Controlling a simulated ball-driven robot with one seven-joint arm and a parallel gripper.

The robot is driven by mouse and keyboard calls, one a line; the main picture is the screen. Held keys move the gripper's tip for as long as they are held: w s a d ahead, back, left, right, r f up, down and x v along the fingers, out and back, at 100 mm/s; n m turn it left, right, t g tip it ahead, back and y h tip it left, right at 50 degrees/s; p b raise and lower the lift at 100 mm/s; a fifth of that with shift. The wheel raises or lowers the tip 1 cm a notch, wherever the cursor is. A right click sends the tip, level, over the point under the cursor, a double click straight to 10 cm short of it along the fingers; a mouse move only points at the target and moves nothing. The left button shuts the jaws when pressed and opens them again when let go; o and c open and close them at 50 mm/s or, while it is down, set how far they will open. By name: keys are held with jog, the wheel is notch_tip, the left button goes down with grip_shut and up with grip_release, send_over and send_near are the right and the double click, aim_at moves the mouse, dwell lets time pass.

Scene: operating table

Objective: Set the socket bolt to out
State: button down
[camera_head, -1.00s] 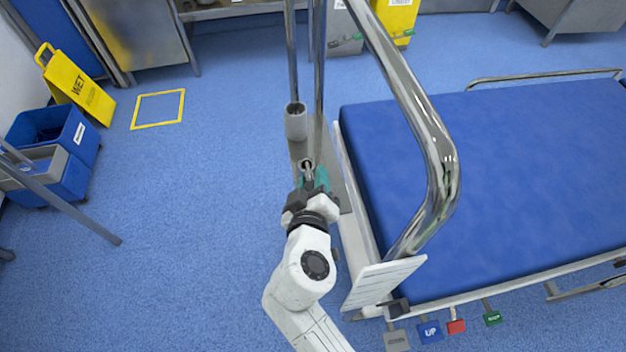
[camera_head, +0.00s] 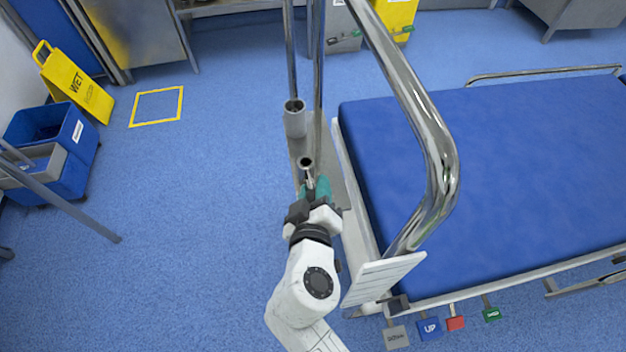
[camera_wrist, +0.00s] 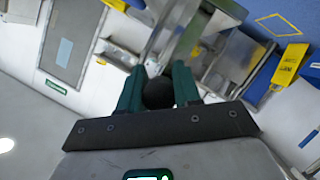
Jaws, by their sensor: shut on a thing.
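The socket bolt shows in the head view as a thin metal pin (camera_head: 310,180) between a grey socket (camera_head: 306,163) and my gripper (camera_head: 316,190). The socket has a dark round opening and sits beside the bed's left end. My gripper's teal fingers are closed around the bolt's end. In the wrist view, a black round knob (camera_wrist: 158,93) sits between the two teal fingers of my gripper (camera_wrist: 159,88). In the head view the fingers and wrist hide the knob.
A taller grey socket (camera_head: 295,119) with a metal post stands just behind. A shiny bent rail (camera_head: 436,150) and the blue bed (camera_head: 500,180) are close on the right. A clipboard-like white panel (camera_head: 382,279) is at the bed's near corner. Open floor lies to the left.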

jog(key=c, duration=0.8)
grip_release()
jog(key=shift+s, duration=0.1)
jog(key=shift+s, duration=0.1)
jog(key=p+v, duration=0.1)
jog(key=v, duration=1)
jog(key=shift+s+r, duration=0.2)
jog(key=shift+s, duration=0.2)
jog(key=shift+s+f, duration=0.1)
